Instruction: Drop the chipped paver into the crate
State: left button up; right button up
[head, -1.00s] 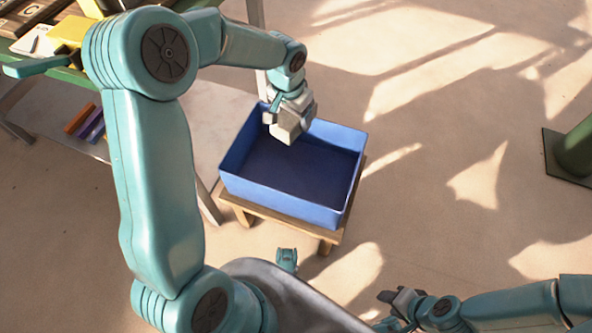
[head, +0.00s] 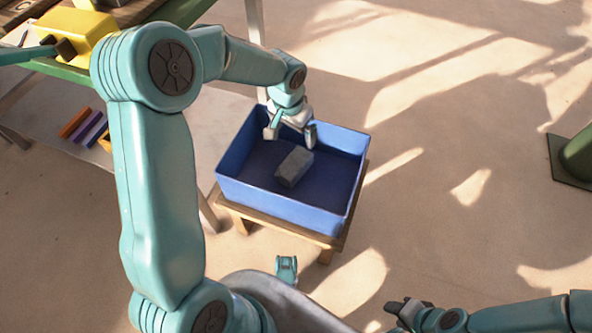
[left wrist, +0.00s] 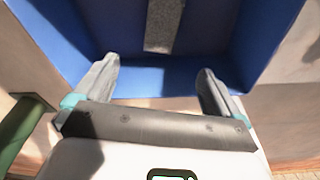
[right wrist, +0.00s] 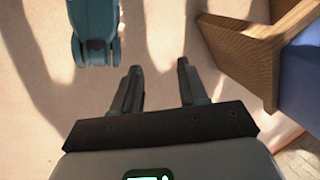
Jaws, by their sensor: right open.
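The grey paver (head: 294,167) lies inside the blue crate (head: 275,204), near its middle. Whether it is chipped is too small to tell. In the left wrist view the paver (left wrist: 163,24) shows beyond my fingertips, between the crate walls (left wrist: 265,35). My left gripper (head: 291,136) is open and empty above the crate, apart from the paver; its spread fingers also show in the left wrist view (left wrist: 160,82). My right gripper (head: 402,309) is open and empty at the lower right, away from the crate; it also shows in the right wrist view (right wrist: 158,80).
The crate stands on a low wooden stand (head: 285,232). At the upper left are a green bench with a yellow block-like part (head: 75,37) and several coloured bars (head: 82,127) on a lower shelf. A green post (head: 578,158) stands at the right. The floor between is clear.

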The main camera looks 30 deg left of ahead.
pick_arm(q)
jog(key=shift+f, duration=0.1)
notch_tip(320, 180, up, 16)
jog(key=s+p, duration=0.2)
jog(key=p, duration=0.4)
jog(key=shift+s+p, duration=0.25)
jog(key=shift+p, duration=0.05)
pick_arm(e)
notch_tip(320, 180, up, 6)
jog(key=s+a, duration=0.1)
jog(key=shift+s+a+n+g, duration=0.15)
jog(key=shift+n+g, duration=0.15)
jog(key=shift+s+f, duration=0.1)
